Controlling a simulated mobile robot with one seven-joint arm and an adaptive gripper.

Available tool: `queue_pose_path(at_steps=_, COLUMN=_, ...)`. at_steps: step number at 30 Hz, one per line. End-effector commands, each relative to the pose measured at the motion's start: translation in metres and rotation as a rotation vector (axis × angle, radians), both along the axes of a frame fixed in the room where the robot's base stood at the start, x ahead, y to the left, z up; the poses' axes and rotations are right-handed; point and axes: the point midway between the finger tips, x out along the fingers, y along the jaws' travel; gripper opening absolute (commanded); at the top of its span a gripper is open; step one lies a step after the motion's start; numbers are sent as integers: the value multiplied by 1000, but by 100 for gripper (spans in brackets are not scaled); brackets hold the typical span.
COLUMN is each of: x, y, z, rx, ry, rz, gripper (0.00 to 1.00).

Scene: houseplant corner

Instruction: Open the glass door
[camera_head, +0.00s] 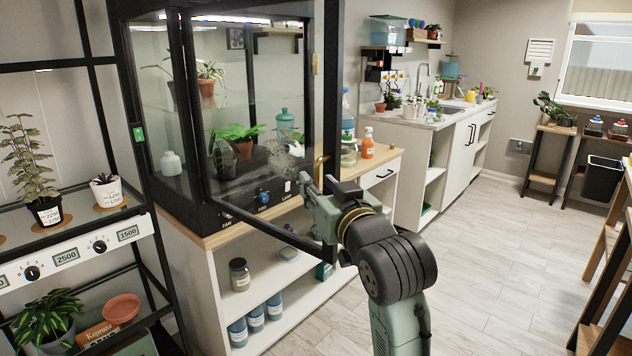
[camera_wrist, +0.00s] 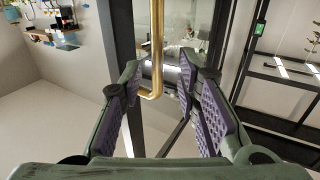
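The glass door (camera_head: 262,120) of the black-framed plant cabinet stands partly open. Its right side swings out past the front edge of the wooden top, and its left side is at the cabinet post. A vertical brass handle (camera_head: 318,172) is on the door's right frame. My gripper (camera_head: 318,187) is at the handle's lower part. In the wrist view, my gripper (camera_wrist: 160,70) is open, and the brass handle (camera_wrist: 156,45) shows between the fingertips, nearer the left finger. Its bent lower end is visible. I cannot tell whether a finger touches it.
Plants and bottles stand in and beside the cabinet. An open base shelf (camera_head: 285,270) with jars is below the door. A plant rack (camera_head: 70,240) stands at left, and a sink counter (camera_head: 430,118) is behind. The pale floor (camera_head: 500,250) at right is clear.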

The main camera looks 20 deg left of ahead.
Motion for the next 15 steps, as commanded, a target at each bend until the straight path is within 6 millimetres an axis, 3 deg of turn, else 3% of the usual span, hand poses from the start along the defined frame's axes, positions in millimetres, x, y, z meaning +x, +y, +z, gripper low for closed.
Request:
queue_pose_path(at_steps=7, x=-27, y=-27, z=0, rx=0, ry=0, rz=-2, gripper=30)
queue_pose_path(at_steps=15, x=-34, y=-33, z=0, rx=-1, ry=1, rz=-1, gripper=30)
